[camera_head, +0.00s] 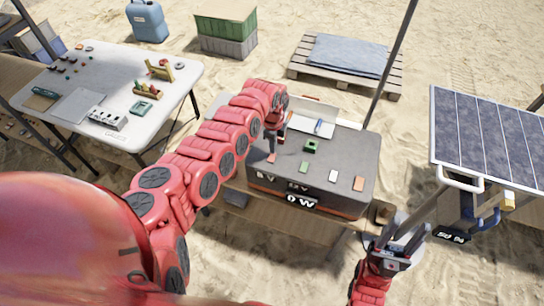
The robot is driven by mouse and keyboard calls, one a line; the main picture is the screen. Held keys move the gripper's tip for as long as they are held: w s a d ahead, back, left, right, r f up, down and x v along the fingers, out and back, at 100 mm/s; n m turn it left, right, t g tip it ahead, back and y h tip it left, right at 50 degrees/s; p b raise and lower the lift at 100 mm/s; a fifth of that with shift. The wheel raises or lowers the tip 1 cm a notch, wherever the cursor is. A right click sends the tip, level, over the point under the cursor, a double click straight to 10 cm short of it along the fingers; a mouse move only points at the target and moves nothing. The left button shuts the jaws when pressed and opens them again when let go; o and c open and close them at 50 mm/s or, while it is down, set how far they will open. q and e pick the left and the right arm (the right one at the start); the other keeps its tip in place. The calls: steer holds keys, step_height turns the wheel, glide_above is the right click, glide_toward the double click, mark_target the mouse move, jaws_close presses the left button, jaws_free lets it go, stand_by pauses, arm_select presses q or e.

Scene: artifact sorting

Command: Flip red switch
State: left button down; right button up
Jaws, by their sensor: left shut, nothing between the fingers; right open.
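A dark grey box (330,165) with displays on its front stands on a wooden table. Small coloured pieces sit on its top: a red one (271,158) near the left, green ones in the middle (311,146), and an orange-pink one (358,183) at the right. I cannot tell for sure which is the red switch. My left gripper (271,141) is shut and empty over the left part of the box top, just above the red piece; contact is unclear. My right gripper (397,253) is open at the lower right, beside the box and below the solar panel.
A solar panel (490,135) with a white handle stands at the right, near my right arm. A dark pole (392,60) rises behind the box. A white table (110,85) with tools and small parts is at the left. A pallet (345,65) lies on sand behind.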

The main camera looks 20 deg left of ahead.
arm_select(q)
steer(key=shift+f+b, duration=0.8)
steer(key=shift+f, duration=0.2)
stand_by(0.8)
steer(key=shift+r, duration=0.1)
step_height(320, 180, up, 7)
steer(key=p, duration=0.6)
stand_by(0.6)
